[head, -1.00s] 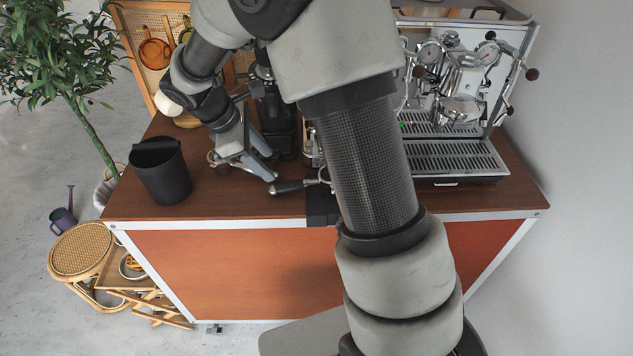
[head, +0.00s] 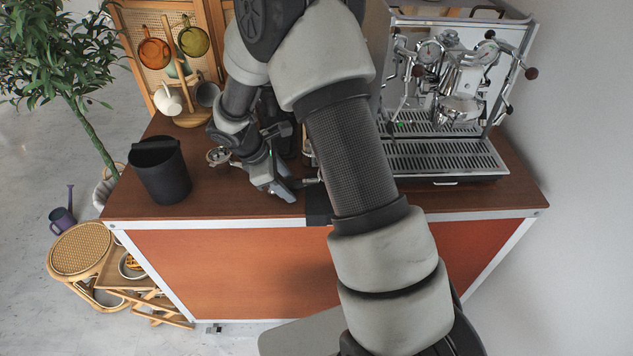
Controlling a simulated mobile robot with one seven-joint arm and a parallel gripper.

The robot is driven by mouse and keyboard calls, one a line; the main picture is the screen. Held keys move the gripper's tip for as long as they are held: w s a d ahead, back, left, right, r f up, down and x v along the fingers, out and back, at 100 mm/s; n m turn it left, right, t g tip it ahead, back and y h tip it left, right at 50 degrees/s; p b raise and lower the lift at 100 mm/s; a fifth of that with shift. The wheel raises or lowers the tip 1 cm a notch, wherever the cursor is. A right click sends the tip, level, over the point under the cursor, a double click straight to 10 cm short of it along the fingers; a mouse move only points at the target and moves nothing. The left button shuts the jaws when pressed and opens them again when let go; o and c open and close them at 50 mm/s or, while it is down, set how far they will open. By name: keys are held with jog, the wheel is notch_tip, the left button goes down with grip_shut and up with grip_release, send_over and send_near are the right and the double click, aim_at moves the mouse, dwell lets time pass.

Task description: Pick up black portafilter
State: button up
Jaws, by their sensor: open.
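The black portafilter (head: 312,181) lies near the front edge of the counter, beside a black mat. Only a short metal part of it shows in the head view; its black handle is hidden by my gripper. My gripper (head: 286,189) is open, low over the counter at the handle's place, with its fingers pointing down and right. I cannot tell whether the handle is between the fingers or whether they touch it.
A round metal piece (head: 217,155) lies behind my gripper. A black bin (head: 160,170) stands to the left. The espresso machine (head: 445,100) stands at the right. A black mat (head: 318,205) lies at the front edge. Cups (head: 168,100) hang on a rack behind.

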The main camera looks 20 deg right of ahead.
jog(key=shift+r, duration=0.1)
grip_shut()
